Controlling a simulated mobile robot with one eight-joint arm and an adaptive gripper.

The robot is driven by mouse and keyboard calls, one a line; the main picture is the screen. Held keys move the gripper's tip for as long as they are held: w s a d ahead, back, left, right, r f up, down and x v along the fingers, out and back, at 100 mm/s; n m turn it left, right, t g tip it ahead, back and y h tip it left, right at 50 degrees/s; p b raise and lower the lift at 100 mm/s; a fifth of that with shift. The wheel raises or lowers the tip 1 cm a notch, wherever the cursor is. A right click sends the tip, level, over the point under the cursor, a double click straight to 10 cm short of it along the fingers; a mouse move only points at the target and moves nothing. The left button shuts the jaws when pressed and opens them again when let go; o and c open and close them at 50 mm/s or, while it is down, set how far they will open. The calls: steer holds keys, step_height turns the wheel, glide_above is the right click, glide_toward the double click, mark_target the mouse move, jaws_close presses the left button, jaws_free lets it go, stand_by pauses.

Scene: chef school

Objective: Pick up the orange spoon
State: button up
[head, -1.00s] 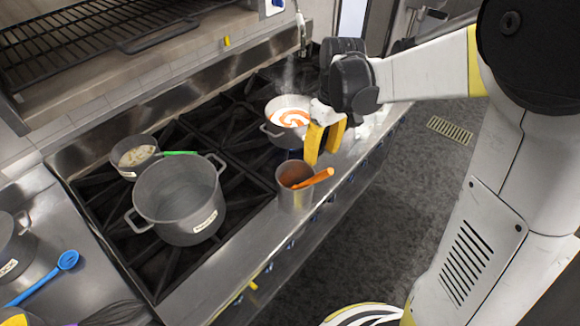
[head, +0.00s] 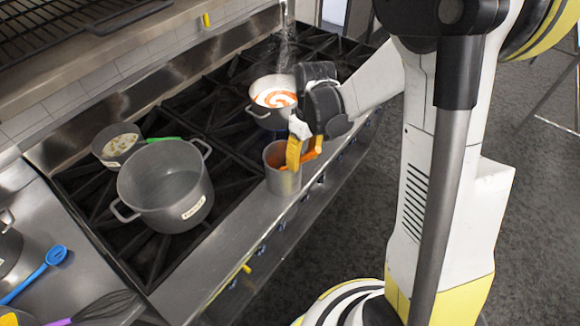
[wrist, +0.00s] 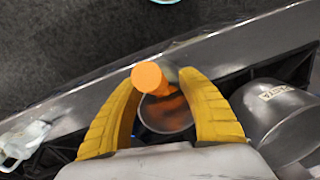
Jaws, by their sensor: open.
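The orange spoon stands in a small grey metal pot (head: 283,181) at the front edge of the stove. In the wrist view the round end of the orange spoon (wrist: 149,77) points up at the camera, between the fingertips and nearer the left finger. The pot (wrist: 166,122) shows below it, with orange inside. My gripper (head: 302,160) is open, its yellow fingers just above the pot's rim. In the wrist view my gripper (wrist: 160,85) has one finger on each side of the spoon. In the head view the fingers hide much of the spoon.
A large grey pot (head: 165,185) stands to the left on the burners. A pot with a red and white swirl (head: 272,98) steams behind my gripper. A small pot with a green utensil (head: 118,145) is farther left.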

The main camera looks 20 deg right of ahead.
steer(key=shift+c, duration=0.4)
jaws_close()
